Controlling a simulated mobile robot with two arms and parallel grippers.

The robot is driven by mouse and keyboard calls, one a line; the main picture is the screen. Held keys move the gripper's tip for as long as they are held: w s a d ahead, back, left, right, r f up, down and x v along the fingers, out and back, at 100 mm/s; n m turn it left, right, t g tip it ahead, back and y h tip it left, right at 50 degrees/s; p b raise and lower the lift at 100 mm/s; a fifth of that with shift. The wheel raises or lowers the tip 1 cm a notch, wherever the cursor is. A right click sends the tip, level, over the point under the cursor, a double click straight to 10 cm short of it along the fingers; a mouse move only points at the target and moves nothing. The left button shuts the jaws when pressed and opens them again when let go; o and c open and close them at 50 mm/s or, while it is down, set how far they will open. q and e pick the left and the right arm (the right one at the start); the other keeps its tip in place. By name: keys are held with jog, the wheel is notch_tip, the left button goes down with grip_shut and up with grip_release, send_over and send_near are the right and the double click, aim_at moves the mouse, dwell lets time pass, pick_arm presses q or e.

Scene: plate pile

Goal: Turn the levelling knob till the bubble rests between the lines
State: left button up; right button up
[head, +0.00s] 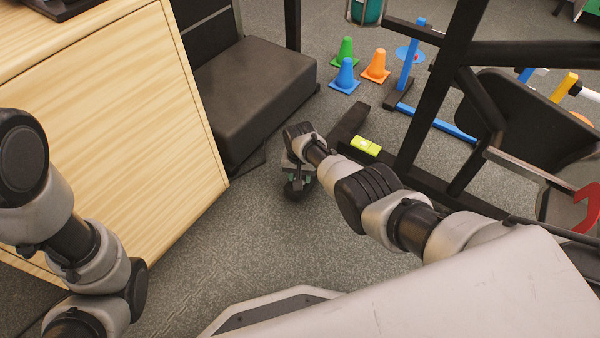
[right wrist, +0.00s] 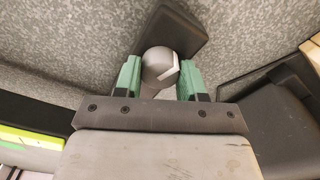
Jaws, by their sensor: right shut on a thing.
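My right gripper (head: 298,176) is low over the floor, beside the black frame's foot. In the right wrist view its green fingers (right wrist: 160,78) are shut on a grey round levelling knob (right wrist: 158,66) with a lighter mark on its face. In the head view the gripper and wrist hide the knob. A yellow-green spirit level (head: 366,146) lies on the black frame; part of it shows at the left of the right wrist view (right wrist: 14,139). Its bubble and lines are too small to read. My left arm is at the left edge; its gripper is out of view.
A wooden cabinet (head: 115,110) stands at the left, with a black padded bench (head: 250,90) behind. Green, orange (head: 376,66) and blue cones stand beyond. The black frame (head: 440,100) rises at the right. The grey carpet (head: 230,240) in front is clear.

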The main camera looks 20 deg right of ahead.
jog(key=shift+m, duration=1.5)
jog(key=o, duration=0.9)
jog(key=shift+o, duration=0.2)
